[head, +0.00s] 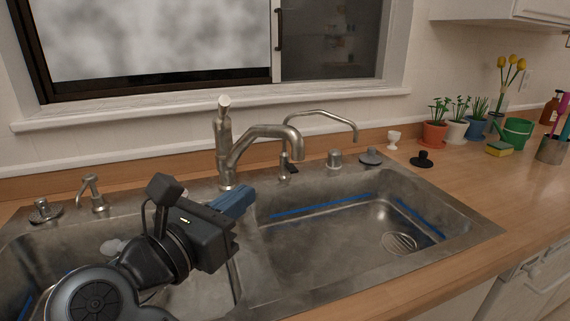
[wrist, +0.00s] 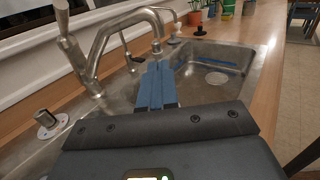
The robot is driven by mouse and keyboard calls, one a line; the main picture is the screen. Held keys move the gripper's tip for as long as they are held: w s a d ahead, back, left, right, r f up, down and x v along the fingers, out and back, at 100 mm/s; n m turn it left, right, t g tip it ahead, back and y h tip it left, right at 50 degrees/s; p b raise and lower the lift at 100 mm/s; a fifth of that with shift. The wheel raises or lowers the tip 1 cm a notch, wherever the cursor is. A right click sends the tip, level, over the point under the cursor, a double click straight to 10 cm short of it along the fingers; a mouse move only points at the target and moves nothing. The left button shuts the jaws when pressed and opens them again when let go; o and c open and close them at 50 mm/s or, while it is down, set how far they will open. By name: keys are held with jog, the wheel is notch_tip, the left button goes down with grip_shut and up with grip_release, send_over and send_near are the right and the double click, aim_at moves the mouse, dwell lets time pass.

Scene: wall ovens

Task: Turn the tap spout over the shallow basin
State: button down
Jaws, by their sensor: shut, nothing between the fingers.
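The metal tap (head: 223,140) stands on the rear deck of the sink. Its curved spout (head: 262,133) points right, with its tip near the back left of the right basin (head: 330,245); it also shows in the wrist view (wrist: 122,22). The right basin has a visible floor and round drain and looks shallow. The left basin (head: 205,290) is partly hidden by my arm. My gripper (head: 238,197) has blue fingers, shut and empty, in front of the tap and below the spout. In the wrist view the fingertips (wrist: 157,66) appear just below the spout tip; contact is unclear.
A thinner second faucet (head: 325,115) and a soap dispenser (head: 93,193) stand along the back. The window sill runs behind.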

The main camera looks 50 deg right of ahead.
aim_at(294, 158)
jog(key=d+p, duration=0.1)
jog(key=d, duration=0.3)
jog(key=w+d+p, duration=0.1)
jog(key=d, duration=0.4)
jog(key=d+p, duration=0.1)
jog(key=d, duration=0.3)
jog(key=shift+w+d+p, duration=0.2)
jog(key=shift+d+p, duration=0.15)
jog(key=shift+d, duration=0.05)
jog(key=s+d+b, duration=0.1)
jog(key=d, duration=0.5)
jog(key=shift+d, duration=0.3)
jog(key=shift+a, duration=0.1)
